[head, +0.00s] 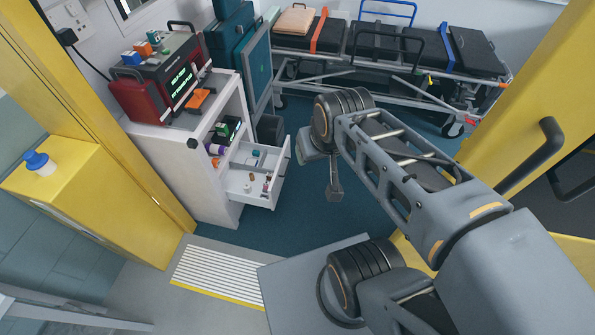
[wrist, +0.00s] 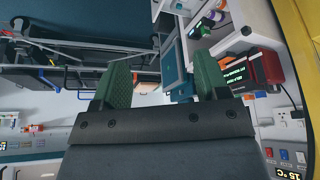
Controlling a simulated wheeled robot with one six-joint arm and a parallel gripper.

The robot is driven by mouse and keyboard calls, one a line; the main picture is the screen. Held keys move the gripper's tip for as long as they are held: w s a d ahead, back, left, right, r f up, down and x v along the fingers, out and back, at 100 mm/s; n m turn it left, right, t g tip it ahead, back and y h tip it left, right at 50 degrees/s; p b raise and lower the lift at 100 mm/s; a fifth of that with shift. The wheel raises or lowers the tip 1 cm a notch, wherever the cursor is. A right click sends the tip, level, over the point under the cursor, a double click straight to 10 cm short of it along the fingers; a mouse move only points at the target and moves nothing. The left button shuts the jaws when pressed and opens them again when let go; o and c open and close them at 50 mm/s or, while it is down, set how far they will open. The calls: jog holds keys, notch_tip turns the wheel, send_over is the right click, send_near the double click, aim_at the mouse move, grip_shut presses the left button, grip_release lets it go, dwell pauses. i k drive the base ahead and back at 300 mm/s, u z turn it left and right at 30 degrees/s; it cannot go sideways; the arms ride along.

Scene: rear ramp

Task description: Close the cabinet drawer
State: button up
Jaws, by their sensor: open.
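The white cabinet (head: 180,165) stands left of centre in the head view. Its drawer (head: 262,200) is pulled out toward the right and holds several small bottles and boxes. My gripper (head: 334,190) hangs to the right of the drawer front, apart from it; its fingers are hard to make out there. In the wrist view, my gripper (wrist: 162,85) shows two green fingers spread wide with nothing between them. Part of the white cabinet (wrist: 238,38) shows at the upper right of that view, tilted by the camera.
A red and grey monitor (head: 160,85) sits on the cabinet top. A stretcher (head: 385,50) stands along the back. A yellow unit (head: 65,190) is at the left, and a yellow door frame (head: 530,70) at the right. Blue floor (head: 290,225) is clear before the drawer.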

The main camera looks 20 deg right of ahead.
aim_at(276, 161)
jog(key=z, duration=0.05)
jog(key=k, duration=0.5)
jog(key=u, duration=0.6)
jog(key=i, duration=1.15)
jog(key=z, duration=0.6)
